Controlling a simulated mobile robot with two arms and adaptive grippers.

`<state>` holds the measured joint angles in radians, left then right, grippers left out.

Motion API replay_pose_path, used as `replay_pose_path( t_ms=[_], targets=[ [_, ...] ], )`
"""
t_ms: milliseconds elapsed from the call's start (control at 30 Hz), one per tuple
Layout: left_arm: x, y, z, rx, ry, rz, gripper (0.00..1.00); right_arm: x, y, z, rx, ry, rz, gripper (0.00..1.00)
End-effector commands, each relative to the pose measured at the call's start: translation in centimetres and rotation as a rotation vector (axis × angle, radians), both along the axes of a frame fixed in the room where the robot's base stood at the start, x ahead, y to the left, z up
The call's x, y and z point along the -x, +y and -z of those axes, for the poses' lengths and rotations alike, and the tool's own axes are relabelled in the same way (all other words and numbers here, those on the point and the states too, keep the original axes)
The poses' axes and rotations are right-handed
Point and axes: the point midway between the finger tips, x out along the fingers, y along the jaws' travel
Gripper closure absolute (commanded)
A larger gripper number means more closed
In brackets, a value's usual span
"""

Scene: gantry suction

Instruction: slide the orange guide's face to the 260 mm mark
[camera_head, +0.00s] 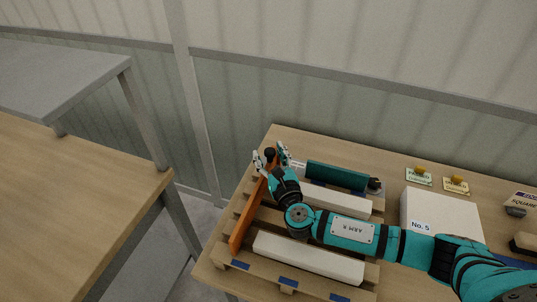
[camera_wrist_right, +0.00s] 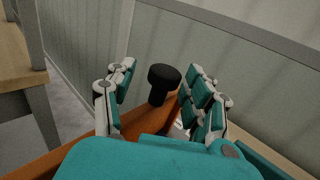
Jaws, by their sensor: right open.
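The orange guide (camera_head: 247,218) is a long upright board along the left side of a wooden pallet. A black knob (camera_head: 269,152) stands at its far end. My right gripper (camera_head: 271,157) is open at that end, with its fingers on either side of the knob. In the right wrist view the knob (camera_wrist_right: 163,76) shows between the spread fingers of the gripper (camera_wrist_right: 160,82), with visible gaps on both sides. The orange guide (camera_wrist_right: 168,112) runs below it, partly hidden by my gripper's body. No scale mark can be read. My left gripper is not in view.
The pallet (camera_head: 228,262) holds white blocks (camera_head: 306,257) and a dark teal bar (camera_head: 336,176). A white box labelled No. 5 (camera_head: 440,208) and small labelled cards (camera_head: 419,177) lie to the right. A metal-framed table (camera_head: 70,215) stands left, across a gap.

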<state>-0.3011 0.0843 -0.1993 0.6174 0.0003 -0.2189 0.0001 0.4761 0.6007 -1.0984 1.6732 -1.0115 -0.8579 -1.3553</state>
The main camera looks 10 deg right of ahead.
Motion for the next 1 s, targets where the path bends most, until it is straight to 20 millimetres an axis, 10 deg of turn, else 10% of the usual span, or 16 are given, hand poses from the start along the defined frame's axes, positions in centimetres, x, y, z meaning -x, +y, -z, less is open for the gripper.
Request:
replay_pose_path(
  t_ms=[533, 1000],
  targets=[
    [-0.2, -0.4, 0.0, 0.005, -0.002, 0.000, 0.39, 10.2, -0.6, 0.1, -0.001, 0.005, -0.003, 0.47],
    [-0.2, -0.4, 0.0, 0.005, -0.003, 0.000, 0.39, 11.6, -0.7, 0.0, 0.000, 0.001, -0.003, 0.47]
  ],
)
